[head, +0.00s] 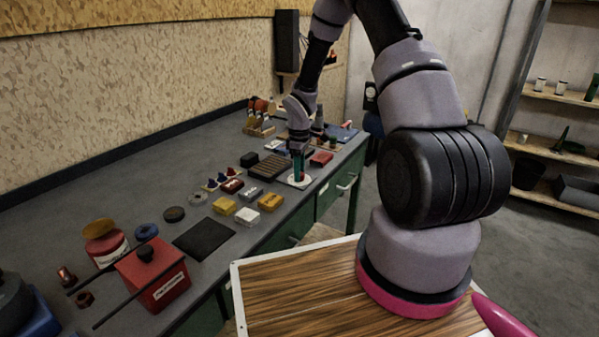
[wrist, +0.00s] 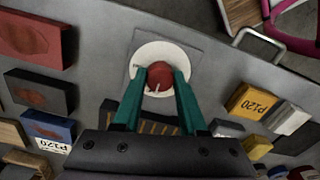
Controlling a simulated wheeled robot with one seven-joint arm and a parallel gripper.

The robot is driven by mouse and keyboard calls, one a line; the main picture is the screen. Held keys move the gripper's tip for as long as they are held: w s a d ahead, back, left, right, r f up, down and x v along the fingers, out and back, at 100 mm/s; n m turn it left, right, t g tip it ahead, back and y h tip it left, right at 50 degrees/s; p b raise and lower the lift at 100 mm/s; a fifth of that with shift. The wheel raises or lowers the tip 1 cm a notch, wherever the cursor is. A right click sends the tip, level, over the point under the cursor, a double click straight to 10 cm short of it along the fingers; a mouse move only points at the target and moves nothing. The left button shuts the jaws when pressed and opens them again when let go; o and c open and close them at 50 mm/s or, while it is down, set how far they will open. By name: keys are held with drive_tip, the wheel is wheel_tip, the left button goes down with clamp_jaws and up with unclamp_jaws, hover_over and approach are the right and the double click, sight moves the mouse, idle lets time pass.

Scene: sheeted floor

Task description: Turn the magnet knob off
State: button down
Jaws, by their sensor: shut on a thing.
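The magnet knob (wrist: 158,76) shows in the wrist view as a round red knob with a small pale mark. It sits on a white round disc (wrist: 165,52) on a grey square plate. My gripper (wrist: 160,84) has its two teal fingers on either side of the knob, shut on it. In the head view my gripper (head: 299,170) points straight down over the white base plate (head: 299,182) near the bench's front edge. The knob itself is hidden there by the fingers.
A dark slotted block (head: 268,166) stands close to the left of the gripper. A red block (head: 321,158) lies just right of it. Yellow and white blocks (head: 271,201) and a black mat (head: 204,238) lie nearer. A drawer handle (wrist: 258,44) projects from the bench front.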

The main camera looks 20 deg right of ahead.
idle(0.4)
drive_tip(key=shift+c, duration=2.3)
unclamp_jaws()
drive_tip(key=shift+r, duration=0.1)
wheel_tip(320, 180, up, 11)
